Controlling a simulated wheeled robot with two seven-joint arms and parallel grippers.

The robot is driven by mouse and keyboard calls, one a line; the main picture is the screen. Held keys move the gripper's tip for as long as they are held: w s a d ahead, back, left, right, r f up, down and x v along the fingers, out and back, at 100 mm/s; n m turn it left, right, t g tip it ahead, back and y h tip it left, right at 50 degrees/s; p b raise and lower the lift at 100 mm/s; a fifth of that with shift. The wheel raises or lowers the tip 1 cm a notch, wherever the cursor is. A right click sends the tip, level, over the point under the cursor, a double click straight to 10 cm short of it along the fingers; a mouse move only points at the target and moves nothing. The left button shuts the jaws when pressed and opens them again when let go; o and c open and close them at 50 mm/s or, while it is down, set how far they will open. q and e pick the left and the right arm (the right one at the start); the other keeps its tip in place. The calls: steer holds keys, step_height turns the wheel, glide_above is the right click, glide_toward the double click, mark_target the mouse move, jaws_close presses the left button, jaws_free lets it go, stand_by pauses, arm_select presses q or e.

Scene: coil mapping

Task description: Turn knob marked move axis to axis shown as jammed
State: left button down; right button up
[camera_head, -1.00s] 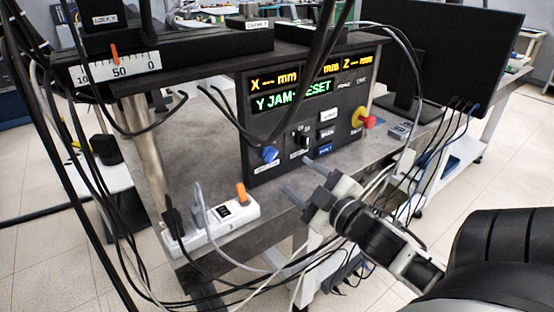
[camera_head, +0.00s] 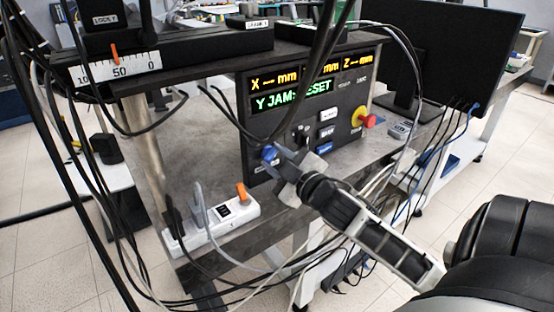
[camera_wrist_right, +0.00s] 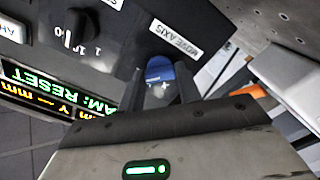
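The blue move axis knob (camera_head: 269,153) is on the lower left of the black control panel (camera_head: 256,175). In the right wrist view the knob (camera_wrist_right: 159,70) shows below the label MOVE AXIS (camera_wrist_right: 175,38). The panel display (camera_head: 293,96) reads "Y JAM: RESET", with part hidden by a cable. My right gripper (camera_head: 279,171) is close in front of the knob. In the wrist view its fingers (camera_wrist_right: 160,88) are apart, one on each side of the knob. I cannot see contact with it. My left gripper is not in view.
A white power strip (camera_head: 215,222) with an orange switch lies on the table left of the gripper. A red emergency button (camera_head: 369,121) is at the panel's right. Black cables (camera_head: 95,190) hang at the left and across the panel. A monitor (camera_head: 440,55) stands behind.

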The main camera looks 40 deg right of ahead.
steer(key=shift+c, duration=0.7)
steer(key=shift+n, duration=0.3)
steer(key=n+p, duration=0.2)
steer(key=n, duration=0.1)
steer(key=shift+r+p, duration=0.1)
steer(key=shift+p, duration=0.2)
steer(key=n+p, duration=0.1)
steer(key=n, duration=0.4)
steer(key=shift+a, duration=0.2)
steer(key=shift+p, duration=0.3)
